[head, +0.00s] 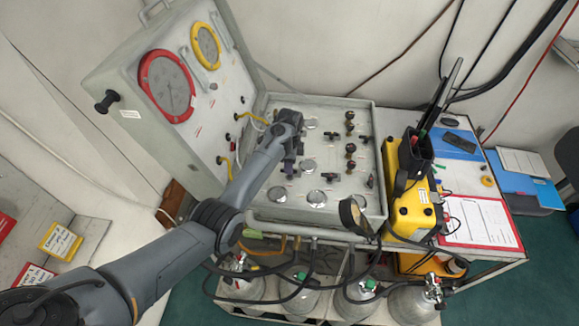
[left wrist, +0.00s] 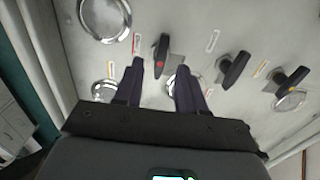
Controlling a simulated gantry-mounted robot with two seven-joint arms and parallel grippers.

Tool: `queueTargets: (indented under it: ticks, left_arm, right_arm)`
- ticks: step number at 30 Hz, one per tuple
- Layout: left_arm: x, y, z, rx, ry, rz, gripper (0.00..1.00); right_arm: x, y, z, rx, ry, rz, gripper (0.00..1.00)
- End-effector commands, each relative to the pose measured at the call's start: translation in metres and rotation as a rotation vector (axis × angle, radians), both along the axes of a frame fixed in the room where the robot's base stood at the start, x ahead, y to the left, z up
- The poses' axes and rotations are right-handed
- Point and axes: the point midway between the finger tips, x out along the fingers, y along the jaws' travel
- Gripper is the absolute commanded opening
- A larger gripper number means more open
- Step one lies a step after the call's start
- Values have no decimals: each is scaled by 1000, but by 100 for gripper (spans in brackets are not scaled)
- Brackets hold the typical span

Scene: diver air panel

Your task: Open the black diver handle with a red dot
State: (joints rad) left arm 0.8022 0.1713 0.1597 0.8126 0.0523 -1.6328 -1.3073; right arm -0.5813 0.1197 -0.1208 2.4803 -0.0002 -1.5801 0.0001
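The black handle with a red dot (left wrist: 161,52) is on the light grey panel in the left wrist view. It stands upright in the picture, just beyond and between my left gripper's fingertips (left wrist: 160,68). The fingers are apart, one on each side of its lower end, and I see no clear contact. In the head view my left gripper (head: 290,150) is over the left part of the panel (head: 330,205) and hides this handle. My right gripper is in neither view.
Another black handle (left wrist: 233,68) and one with a yellow dot (left wrist: 293,79) lie to the right. Round silver discs (left wrist: 105,18) sit around. The raised gauge lid (head: 130,130) stands left of the arm; a yellow case (head: 412,205) is right of the panel.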

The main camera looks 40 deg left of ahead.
Motion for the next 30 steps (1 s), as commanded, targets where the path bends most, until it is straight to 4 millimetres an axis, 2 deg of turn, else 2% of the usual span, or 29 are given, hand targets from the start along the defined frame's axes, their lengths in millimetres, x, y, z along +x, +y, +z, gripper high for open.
queueTargets:
  ticks: [6, 17, 18, 26, 30]
  left_arm:
    - [0, 0, -20, 0, 0, -2, 40]
    - [0, 0, -24, 1, -1, -1, 40]
    - [0, 0, -24, 1, -1, -1, 38]
    - [0, 0, -24, 1, -1, -1, 0]
    - [0, 0, -24, 1, -1, -1, 0]
  right_arm:
    - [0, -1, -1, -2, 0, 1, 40]
    - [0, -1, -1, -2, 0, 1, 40]
    - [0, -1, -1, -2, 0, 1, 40]
    - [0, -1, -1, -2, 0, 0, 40]
    - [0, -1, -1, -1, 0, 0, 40]
